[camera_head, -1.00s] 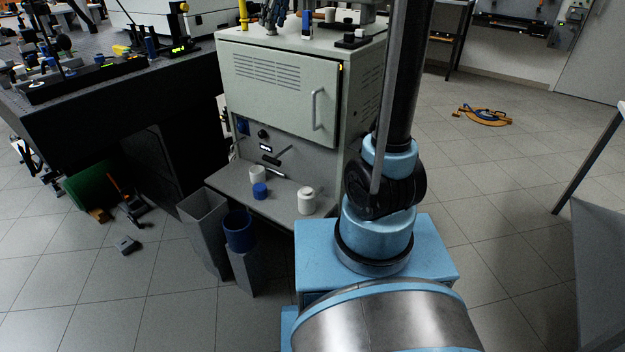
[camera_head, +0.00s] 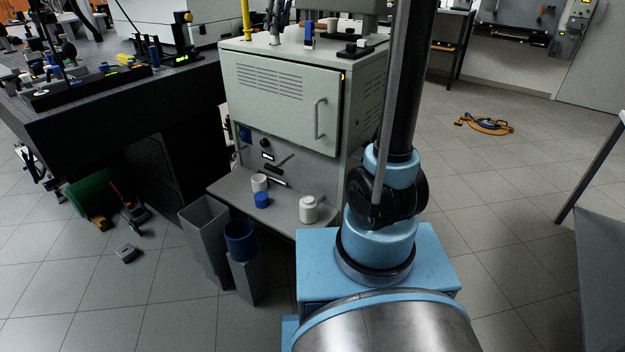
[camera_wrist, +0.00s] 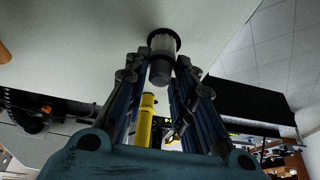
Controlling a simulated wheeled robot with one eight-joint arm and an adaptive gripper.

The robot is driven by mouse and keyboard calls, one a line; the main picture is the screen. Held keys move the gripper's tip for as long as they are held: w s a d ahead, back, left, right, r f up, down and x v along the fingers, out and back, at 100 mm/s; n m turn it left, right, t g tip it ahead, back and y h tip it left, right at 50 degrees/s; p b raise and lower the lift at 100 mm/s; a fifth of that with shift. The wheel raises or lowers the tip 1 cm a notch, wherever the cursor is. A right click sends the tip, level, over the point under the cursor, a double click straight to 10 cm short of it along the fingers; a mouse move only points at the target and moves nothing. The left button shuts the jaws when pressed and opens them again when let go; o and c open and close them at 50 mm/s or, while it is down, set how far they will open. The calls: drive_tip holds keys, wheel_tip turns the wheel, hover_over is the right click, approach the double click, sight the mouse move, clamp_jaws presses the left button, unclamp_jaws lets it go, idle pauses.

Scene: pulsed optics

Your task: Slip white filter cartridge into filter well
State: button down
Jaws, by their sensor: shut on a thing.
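In the wrist view my gripper (camera_wrist: 164,58) has its two fingers closed on a pale, ribbed cylinder, which I take for the white filter cartridge (camera_wrist: 163,42). It has a dark round rim at its far end and a darker grey near end. Behind the rim is a plain pale surface. In the head view the gripper (camera_head: 278,22) shows only in part, at the top edge over the cabinet top. I cannot identify the filter well in either view.
The pale cabinet (camera_head: 290,95) has a yellow post (camera_head: 246,18), a blue upright item (camera_head: 308,35) and small black parts on top. The yellow post also shows between my fingers in the wrist view (camera_wrist: 145,122). White and blue canisters stand on the lower shelf (camera_head: 283,207).

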drive_tip(key=shift+r, duration=3.9)
